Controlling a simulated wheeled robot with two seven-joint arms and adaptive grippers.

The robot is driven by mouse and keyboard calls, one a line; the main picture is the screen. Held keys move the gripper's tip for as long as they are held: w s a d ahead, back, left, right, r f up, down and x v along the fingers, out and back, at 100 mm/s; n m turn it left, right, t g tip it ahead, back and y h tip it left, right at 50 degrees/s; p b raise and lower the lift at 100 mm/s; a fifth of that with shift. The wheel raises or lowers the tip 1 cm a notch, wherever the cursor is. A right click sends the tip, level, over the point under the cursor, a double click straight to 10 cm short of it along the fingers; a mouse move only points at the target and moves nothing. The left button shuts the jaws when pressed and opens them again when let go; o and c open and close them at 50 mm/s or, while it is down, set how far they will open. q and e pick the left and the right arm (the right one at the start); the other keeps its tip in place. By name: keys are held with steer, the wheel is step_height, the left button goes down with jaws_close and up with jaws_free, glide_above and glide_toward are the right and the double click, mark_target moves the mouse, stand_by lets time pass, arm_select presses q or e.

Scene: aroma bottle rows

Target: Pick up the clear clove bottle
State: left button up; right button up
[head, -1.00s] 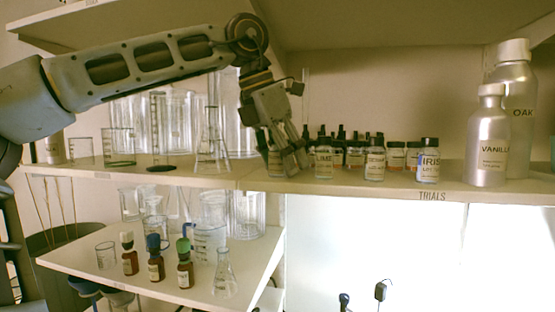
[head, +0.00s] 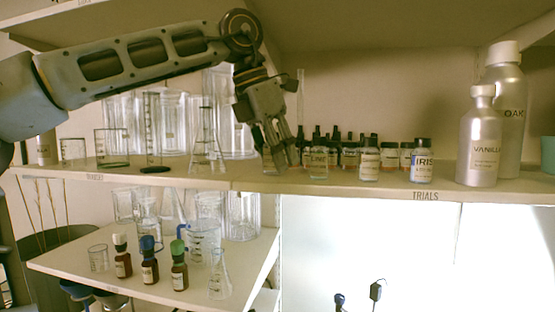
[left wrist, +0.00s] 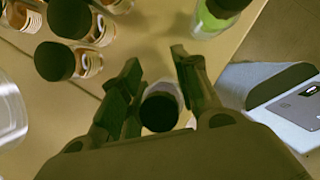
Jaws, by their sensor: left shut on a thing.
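My left gripper (head: 281,160) is at the front of the upper shelf, at the left end of the small bottle row, pointing down. Its fingers are shut on a small clear bottle with a dark round cap. In the left wrist view the bottle (left wrist: 160,104) stands between the two fingers, seen from above. In the head view the fingers mostly hide it, and its label cannot be read. My right gripper cannot be made out.
Close to the right stand a green-tinted LIME bottle (head: 319,161), another clear bottle (head: 369,165) and the IRIS bottle (head: 422,162). Several dark-capped bottles stand behind. Large VANILLA (head: 480,140) and OAK (head: 510,92) bottles stand at right. Glassware (head: 205,150) stands left.

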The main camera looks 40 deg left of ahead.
arm_select(q)
steer(key=shift+r, duration=1.3)
steer(key=shift+s+b, duration=0.25)
steer(key=shift+b, duration=0.1)
steer(key=s+a+b, duration=0.2)
steer(key=s, duration=0.6)
steer(key=s+a+b, duration=0.2)
steer(key=s+a, duration=0.1)
steer(key=s, duration=0.6)
steer(key=shift+b, duration=0.35)
steer(key=shift+d, duration=0.1)
